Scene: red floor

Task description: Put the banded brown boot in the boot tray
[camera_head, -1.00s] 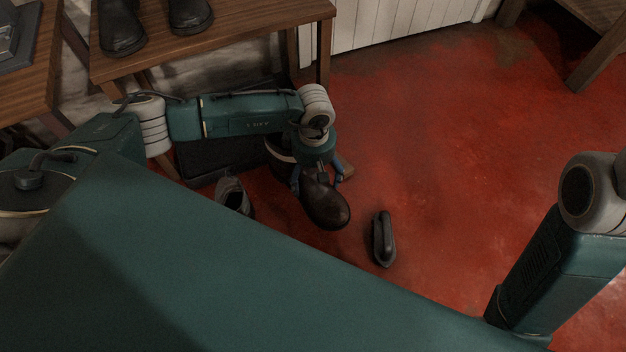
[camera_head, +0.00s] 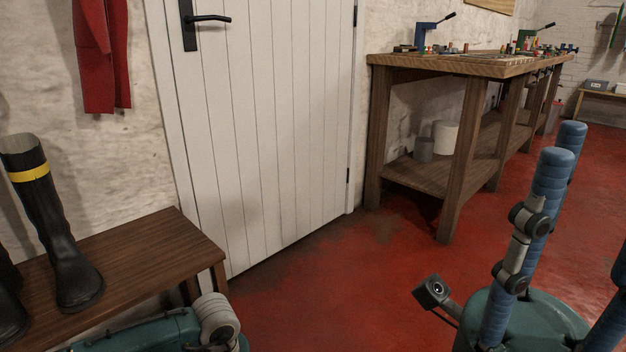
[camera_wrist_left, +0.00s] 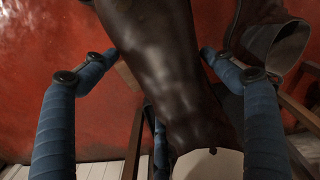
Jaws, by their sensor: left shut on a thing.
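In the left wrist view, my left gripper (camera_wrist_left: 160,58) is shut on a dark brown leather boot (camera_wrist_left: 165,80), with blue fingers on both sides of it. A pale patch (camera_wrist_left: 210,165) at the boot's lower end looks like its band. The head view does not show this boot or my left gripper; only part of my left arm shows at the bottom left. My right gripper (camera_head: 575,190) stands at the right of the head view, its blue fingers pointing up, apart and empty. I cannot make out the boot tray in either current view.
Another brown boot (camera_wrist_left: 275,45) with a grey opening lies at the wrist view's upper right, near wooden bars. A black boot with a yellow band (camera_head: 52,225) stands on a wooden bench (camera_head: 150,250). A workbench (camera_head: 470,64) stands beyond open red floor (camera_head: 330,290).

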